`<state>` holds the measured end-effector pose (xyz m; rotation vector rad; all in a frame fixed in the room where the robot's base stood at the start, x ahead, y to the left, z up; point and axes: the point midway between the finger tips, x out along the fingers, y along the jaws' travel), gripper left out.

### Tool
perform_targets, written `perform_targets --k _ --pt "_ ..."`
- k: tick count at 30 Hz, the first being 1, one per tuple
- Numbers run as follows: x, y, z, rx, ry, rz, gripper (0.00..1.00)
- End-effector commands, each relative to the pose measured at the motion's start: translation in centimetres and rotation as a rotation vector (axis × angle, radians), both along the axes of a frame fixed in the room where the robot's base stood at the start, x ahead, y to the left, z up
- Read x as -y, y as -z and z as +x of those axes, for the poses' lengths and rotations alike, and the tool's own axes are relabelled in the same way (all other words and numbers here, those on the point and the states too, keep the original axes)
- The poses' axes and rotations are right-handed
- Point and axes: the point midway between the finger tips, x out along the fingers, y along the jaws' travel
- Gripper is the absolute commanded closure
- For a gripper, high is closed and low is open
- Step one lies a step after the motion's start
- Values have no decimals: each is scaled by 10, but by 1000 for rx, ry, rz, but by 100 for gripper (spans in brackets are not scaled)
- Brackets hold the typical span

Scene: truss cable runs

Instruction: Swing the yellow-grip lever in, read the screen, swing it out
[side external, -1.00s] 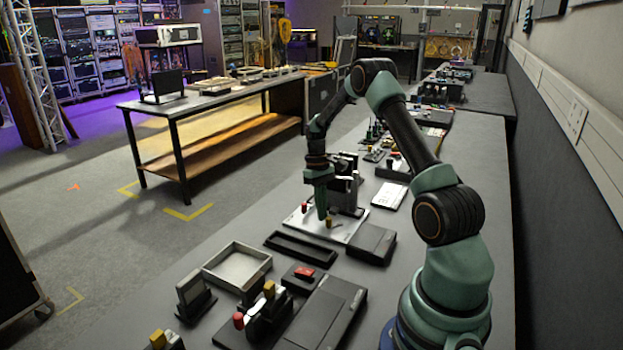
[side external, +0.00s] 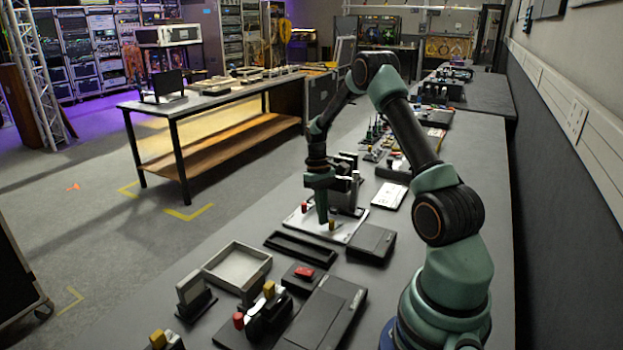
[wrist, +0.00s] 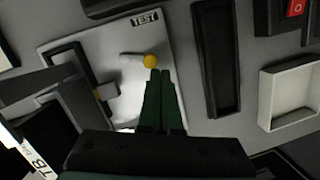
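The yellow grip (wrist: 150,61) tops a short pale lever on a white plate (wrist: 90,38) marked TEST. In the side view the grip (side external: 332,225) is a small yellow knob near the plate's front edge. My gripper (wrist: 161,73) has its two dark green fingers together, with nothing seen between them. Their tips are just beside the yellow grip; I cannot tell whether they touch. In the side view my gripper (side external: 322,221) points down, left of the grip. I cannot make out a lit screen or any reading.
A red knob (side external: 304,207) stands at the plate's left, and dark upright fixtures (side external: 345,188) stand at its back. A long black tray (side external: 300,248), a pale open tray (side external: 237,267) and a flat black box (side external: 371,243) lie close by.

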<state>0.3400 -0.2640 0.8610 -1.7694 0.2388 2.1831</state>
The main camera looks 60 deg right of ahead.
Motion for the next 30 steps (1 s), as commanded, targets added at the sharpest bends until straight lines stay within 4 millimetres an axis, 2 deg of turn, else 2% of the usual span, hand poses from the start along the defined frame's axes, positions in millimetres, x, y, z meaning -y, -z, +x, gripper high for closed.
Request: perform_targets --k 18,30 --pt "-12 0 -21 2 1 1 100" --pt "-13 0 -22 2 1 1 100"
